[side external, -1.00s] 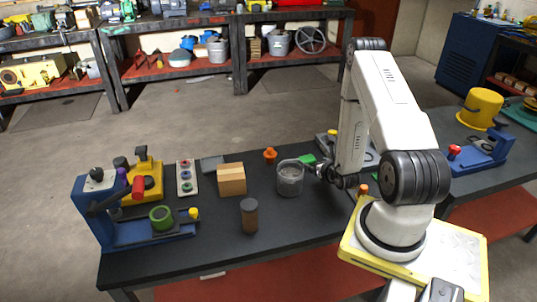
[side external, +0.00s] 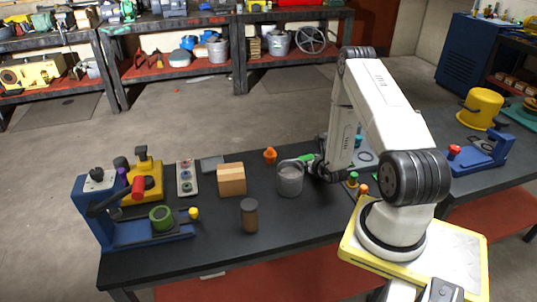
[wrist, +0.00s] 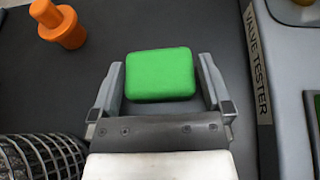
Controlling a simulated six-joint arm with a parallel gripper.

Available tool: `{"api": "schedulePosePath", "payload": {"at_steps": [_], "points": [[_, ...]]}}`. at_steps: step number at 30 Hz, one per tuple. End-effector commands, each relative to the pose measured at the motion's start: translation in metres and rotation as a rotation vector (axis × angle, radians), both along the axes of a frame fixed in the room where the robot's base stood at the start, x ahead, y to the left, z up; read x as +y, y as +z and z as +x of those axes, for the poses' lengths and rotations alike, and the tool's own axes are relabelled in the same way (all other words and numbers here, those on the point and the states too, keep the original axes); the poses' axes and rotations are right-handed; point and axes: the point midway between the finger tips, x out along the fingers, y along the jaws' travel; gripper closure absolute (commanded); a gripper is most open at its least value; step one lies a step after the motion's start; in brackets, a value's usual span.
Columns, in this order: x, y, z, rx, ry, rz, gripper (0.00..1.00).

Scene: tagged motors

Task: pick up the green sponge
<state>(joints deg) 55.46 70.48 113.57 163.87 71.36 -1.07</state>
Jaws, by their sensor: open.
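The green sponge (wrist: 160,75) lies on the dark tabletop in the wrist view, between the two fingers of my gripper (wrist: 161,82). The fingers are open, one on each side of the sponge, with a gap on both sides. In the side view a small part of the sponge (side external: 306,157) shows beside the metal bucket. My gripper (side external: 309,162) is low there, partly hidden behind the bucket and my arm.
A metal mesh bucket (side external: 290,181) stands close to my gripper. An orange knob-shaped part (wrist: 62,25) is at the upper left in the wrist view. A grey panel marked VALVE TESTER (wrist: 259,70) is on the right. A cardboard box (side external: 231,180) stands left of the bucket.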

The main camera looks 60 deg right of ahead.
Motion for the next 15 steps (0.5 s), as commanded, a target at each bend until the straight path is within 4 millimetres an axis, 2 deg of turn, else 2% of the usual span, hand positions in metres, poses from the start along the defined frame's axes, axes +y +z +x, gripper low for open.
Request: {"api": "schedulePosePath", "payload": {"at_steps": [15], "points": [[-0.0049,-0.0027,0.0054,0.000,0.002,0.001,0.00]]}}
